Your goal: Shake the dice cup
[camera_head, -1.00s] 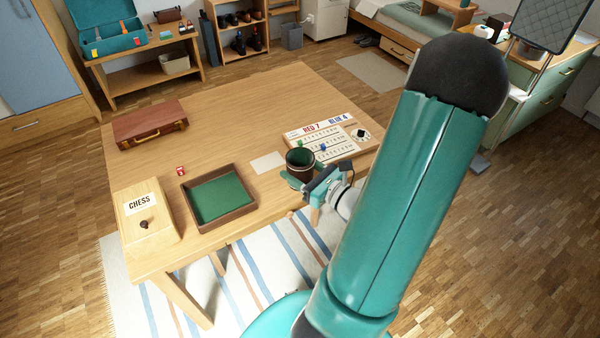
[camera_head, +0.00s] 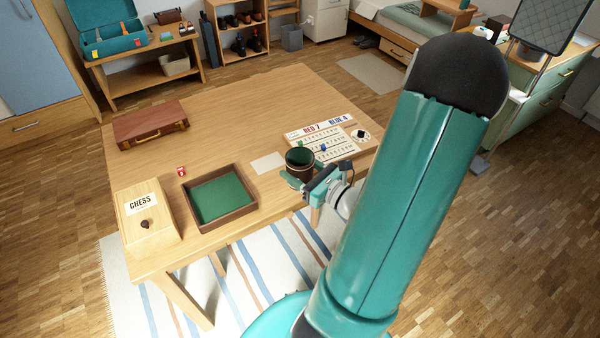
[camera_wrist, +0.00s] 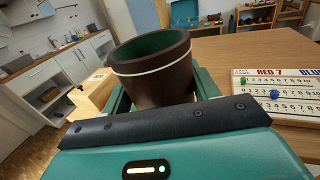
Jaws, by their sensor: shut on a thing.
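The dice cup (camera_head: 299,166) is dark brown with a pale band and a green lining. My gripper (camera_head: 294,183) is shut around it near the table's front right edge. In the wrist view the cup (camera_wrist: 152,80) sits between my gripper's fingers (camera_wrist: 152,98), tilted a little in that picture, its mouth facing up. I cannot see any dice inside it. Whether the cup's base touches the table is hidden. A green-lined brown tray (camera_head: 255,205) sits to the left of the cup.
A score board (camera_head: 323,135) with pegs lies right behind the cup. A pale card (camera_head: 268,162) lies beside the cup. A red die-like piece (camera_head: 181,171), a chess box (camera_head: 140,228) and a brown case (camera_head: 150,123) are at left. The table's back middle is clear.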

